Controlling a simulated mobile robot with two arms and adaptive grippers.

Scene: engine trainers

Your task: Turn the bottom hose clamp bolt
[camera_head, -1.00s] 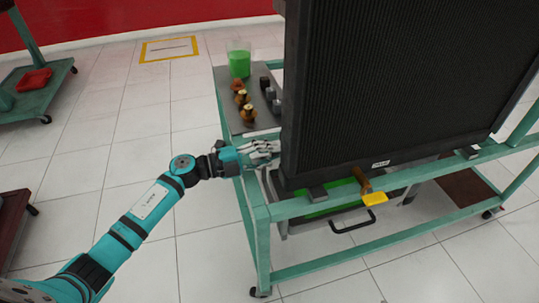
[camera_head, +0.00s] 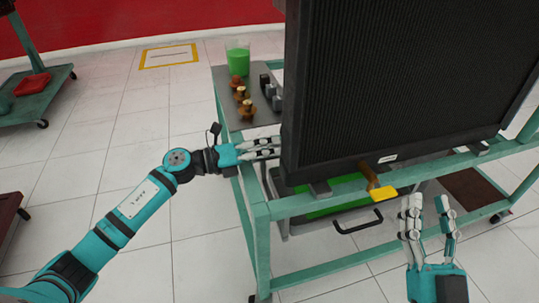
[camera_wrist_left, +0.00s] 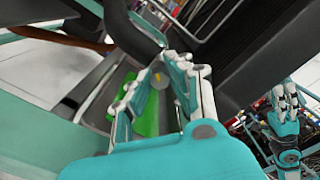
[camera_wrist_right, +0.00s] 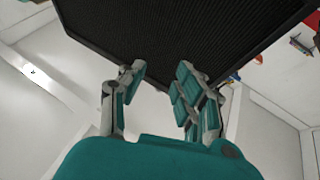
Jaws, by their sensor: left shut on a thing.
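The black radiator (camera_head: 400,80) stands on the teal cart. My left gripper (camera_head: 278,147) is at the radiator's lower left side, its fingertips partly hidden behind the edge. In the left wrist view the left gripper (camera_wrist_left: 168,75) is shut at the lower end of a thick black hose (camera_wrist_left: 138,32). The bottom hose clamp bolt is mostly hidden by the fingers, and I cannot make out its shape. My right gripper (camera_head: 427,208) is open and empty, in front of the cart at lower right. It also shows in the right wrist view (camera_wrist_right: 157,85), below the radiator.
A grey shelf (camera_head: 238,115) on the cart's left holds a green-filled beaker (camera_head: 238,58) and several brass and dark fittings. A yellow-handled tool (camera_head: 378,185) sticks out at the cart's front rail (camera_head: 330,203). A tray with green liquid (camera_head: 330,207) lies below.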

